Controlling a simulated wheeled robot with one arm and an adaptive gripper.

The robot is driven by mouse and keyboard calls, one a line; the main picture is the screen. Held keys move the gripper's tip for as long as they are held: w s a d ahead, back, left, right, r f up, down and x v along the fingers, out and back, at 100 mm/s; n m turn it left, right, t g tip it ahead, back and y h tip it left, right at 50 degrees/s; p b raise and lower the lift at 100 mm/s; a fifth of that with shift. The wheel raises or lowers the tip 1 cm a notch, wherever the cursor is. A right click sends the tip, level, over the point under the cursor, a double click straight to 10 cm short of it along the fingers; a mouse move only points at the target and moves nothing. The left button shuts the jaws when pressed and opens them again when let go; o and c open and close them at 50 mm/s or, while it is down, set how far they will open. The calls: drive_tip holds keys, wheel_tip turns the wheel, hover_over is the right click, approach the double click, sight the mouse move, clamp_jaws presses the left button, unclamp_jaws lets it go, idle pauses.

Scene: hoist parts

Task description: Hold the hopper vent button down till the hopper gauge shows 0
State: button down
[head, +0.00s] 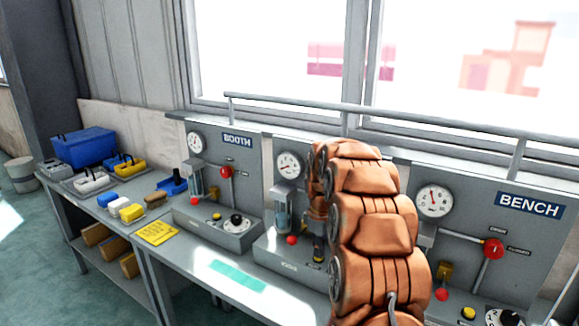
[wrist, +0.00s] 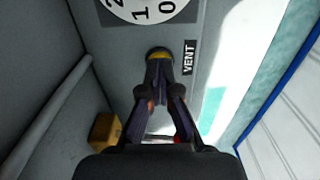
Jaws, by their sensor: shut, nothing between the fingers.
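The middle station has a round gauge (head: 289,165); its needle points to the left side, and the numbers are too small to read. The station's name plate is hidden behind my arm, so I cannot read that it is the hopper. My gripper (head: 318,250) is shut and empty, pointing down over this station's base box. In the wrist view, my fingertips (wrist: 160,80) are at the yellow-rimmed vent button (wrist: 158,50), beside the VENT label (wrist: 189,57). They cover most of it; I cannot tell whether it is pressed down.
A numbered dial (wrist: 150,8) lies just beyond the button. The BOOTH panel (head: 250,165) stands left and the BENCH panel (head: 480,225) right, each with a gauge and red knob. A yellow note (head: 157,233) and blue toolbox (head: 82,146) are on the left bench. A rail (head: 400,120) runs above.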

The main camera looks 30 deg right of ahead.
drive_tip(key=shift+r+p, duration=0.45)
drive_tip(key=shift+r, duration=2.8)
drive_tip(key=s+a+r+b, duration=0.2)
drive_tip(key=s+a, duration=0.3)
drive_tip(key=a, duration=0.3)
drive_tip(key=shift+a+r, duration=0.3)
drive_tip(key=shift+r, duration=0.15)
